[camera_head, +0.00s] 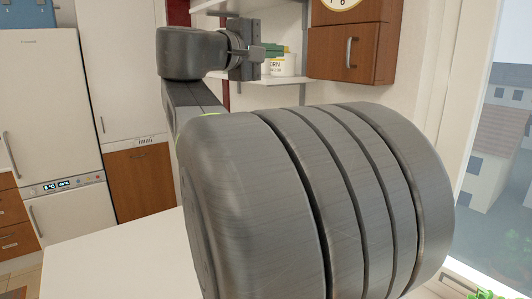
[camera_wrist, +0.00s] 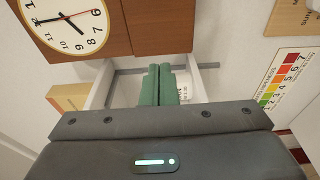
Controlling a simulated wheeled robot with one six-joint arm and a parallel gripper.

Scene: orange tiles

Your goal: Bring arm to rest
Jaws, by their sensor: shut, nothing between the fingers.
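My gripper (camera_head: 284,49) is raised in front of the wall shelves in the head view, at the end of my grey arm. Its green fingers also show in the wrist view (camera_wrist: 159,84), side by side and touching, with nothing between them. A large grey link of my arm fills the middle and right of the head view and hides much of what lies behind it.
A white worktop (camera_head: 115,262) lies at lower left. A white fridge (camera_head: 50,110) stands at left. Behind my gripper are a white shelf with a canister (camera_head: 281,66) and a brown wall cabinet (camera_head: 345,45). A clock (camera_wrist: 68,22) hangs at upper left in the wrist view. A window (camera_head: 500,150) is at right.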

